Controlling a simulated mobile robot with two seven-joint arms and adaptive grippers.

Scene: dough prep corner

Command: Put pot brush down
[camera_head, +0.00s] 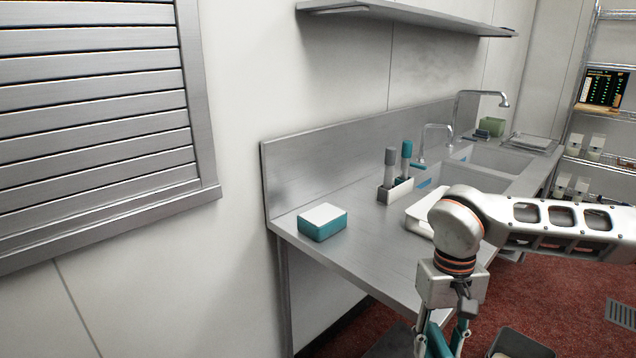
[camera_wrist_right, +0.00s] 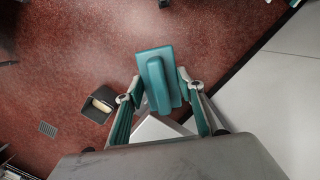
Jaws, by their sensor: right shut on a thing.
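The pot brush (camera_wrist_right: 158,80), a teal block with a raised teal handle, is between the fingers of my right gripper (camera_wrist_right: 157,85) in the right wrist view. The gripper is shut on it, with one finger on each side. The brush is over the red floor in that view. In the head view my right gripper (camera_head: 440,342) points down in front of the steel counter (camera_head: 370,255), cut off by the bottom edge. The brush cannot be made out clearly there. My left gripper is out of view.
A teal box with a white top (camera_head: 322,222) sits on the counter's near end. A white tray (camera_head: 418,218) is partly behind my arm. Sinks lie beyond. A dark bin (camera_wrist_right: 97,103) stands on the floor.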

